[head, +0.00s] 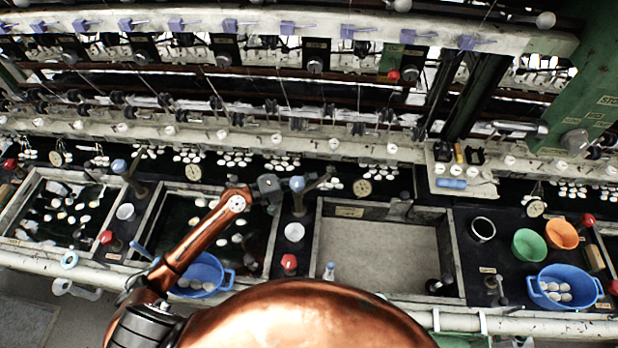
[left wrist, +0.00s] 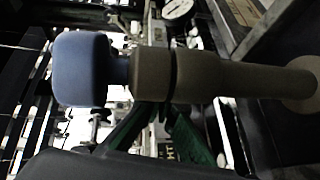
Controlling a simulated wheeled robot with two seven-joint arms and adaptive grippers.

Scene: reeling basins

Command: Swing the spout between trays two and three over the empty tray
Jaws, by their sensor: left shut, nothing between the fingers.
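The spout between trays two and three stands on a dark post with a blue knob (head: 297,184). Its short arm (head: 320,181) points up and to the right, towards the back. The empty tray three (head: 375,258) lies to the right with a bare, pale floor. My left gripper (head: 270,188) is shut and empty, just left of the knob. In the left wrist view the blue knob (left wrist: 80,68) and the grey-brown post (left wrist: 220,78) lie across the picture, close to the shut fingers (left wrist: 160,108); I cannot tell whether they touch. My right gripper is not in view.
Tray two (head: 184,188) and tray one (head: 36,172) hold dark water with white cocoons. Another blue-knobbed spout (head: 119,166) stands between them. Blue colanders (head: 226,272) (head: 598,290), a green bowl (head: 528,245) and an orange bowl (head: 562,234) sit around. The reeling frame runs behind.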

